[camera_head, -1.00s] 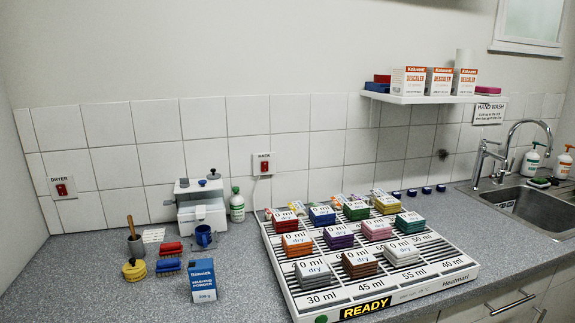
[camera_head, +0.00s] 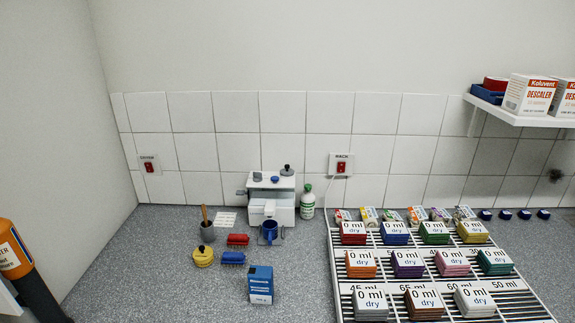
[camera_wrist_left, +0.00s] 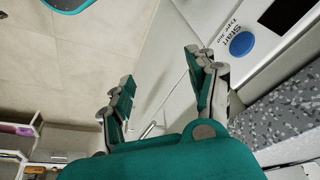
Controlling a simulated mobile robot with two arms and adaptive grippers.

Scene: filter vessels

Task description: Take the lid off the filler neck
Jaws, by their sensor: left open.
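A small white machine (camera_head: 270,205) stands against the back wall in the head view. A dark knobbed lid (camera_head: 287,170) sits on its top at the right, and a smaller blue knob or cap (camera_head: 275,179) sits beside it. I cannot tell for certain which covers the filler neck; no neck opening shows. My left gripper (camera_wrist_left: 161,75) shows in the left wrist view, with its teal fingers apart and nothing between them. It is away from the machine and not in the head view. My right gripper is not in view.
A blue mug (camera_head: 269,231) stands in front of the machine, a green-white bottle (camera_head: 307,202) to its right. A drying rack (camera_head: 335,290) fills the right. An orange labelled object (camera_head: 12,252) is at the left edge.

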